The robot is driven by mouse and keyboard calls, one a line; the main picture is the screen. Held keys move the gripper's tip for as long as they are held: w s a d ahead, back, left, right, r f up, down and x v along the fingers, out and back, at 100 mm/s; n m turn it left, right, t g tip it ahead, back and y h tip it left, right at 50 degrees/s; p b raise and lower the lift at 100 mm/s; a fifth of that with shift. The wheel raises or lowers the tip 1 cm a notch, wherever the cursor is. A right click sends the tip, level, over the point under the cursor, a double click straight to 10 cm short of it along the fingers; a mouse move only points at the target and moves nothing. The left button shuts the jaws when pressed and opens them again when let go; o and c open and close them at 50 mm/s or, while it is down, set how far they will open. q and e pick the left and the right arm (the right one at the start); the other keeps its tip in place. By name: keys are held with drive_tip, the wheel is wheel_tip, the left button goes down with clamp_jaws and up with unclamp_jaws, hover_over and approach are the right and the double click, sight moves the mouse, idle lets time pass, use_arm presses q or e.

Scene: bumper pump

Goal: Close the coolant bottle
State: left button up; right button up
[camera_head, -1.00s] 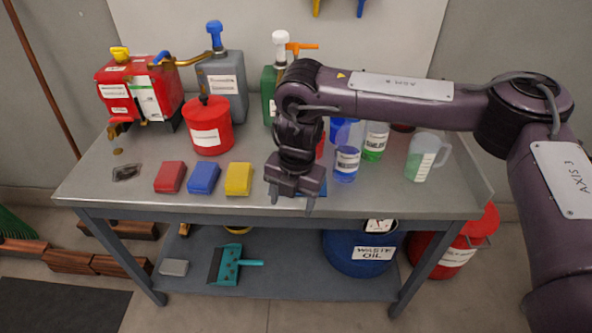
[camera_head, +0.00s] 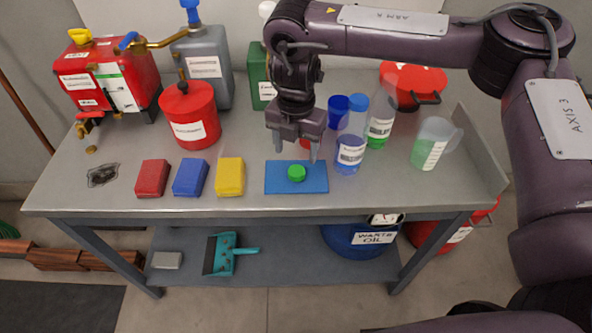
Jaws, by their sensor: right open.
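A green cap (camera_head: 296,172) lies on a blue mat (camera_head: 274,186) near the table's front edge. My right gripper (camera_head: 297,151) is open and empty, pointing down just above and behind the cap in the picture. To its right stand a clear bottle with green liquid (camera_head: 380,131) and a bottle with blue liquid and a blue top (camera_head: 350,152). Both are upright. The labels are too small to read, so I cannot tell for sure which is the coolant bottle. The green-liquid bottle's top is hard to make out. My left gripper is not in view.
A jug with green liquid (camera_head: 429,148) stands right of the bottles. Red, blue and yellow blocks (camera_head: 230,176) lie left of the mat. A red canister (camera_head: 189,117) stands behind them. A red lidded container (camera_head: 413,80) is at the back right. The front right tabletop is clear.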

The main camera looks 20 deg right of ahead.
sight(296, 171)
drive_tip(key=shift+f, duration=0.7)
drive_tip(key=shift+w+f, duration=0.1)
drive_tip(key=shift+f, duration=0.15)
drive_tip(key=shift+w+f+p, duration=0.1)
drive_tip(key=shift+f+p, duration=0.45)
drive_tip(key=shift+f, duration=2.05)
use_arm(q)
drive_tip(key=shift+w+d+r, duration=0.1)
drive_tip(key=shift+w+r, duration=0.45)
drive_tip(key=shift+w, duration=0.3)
use_arm(e)
drive_tip(key=c, duration=1.1)
drive_tip(key=shift+r, duration=0.15)
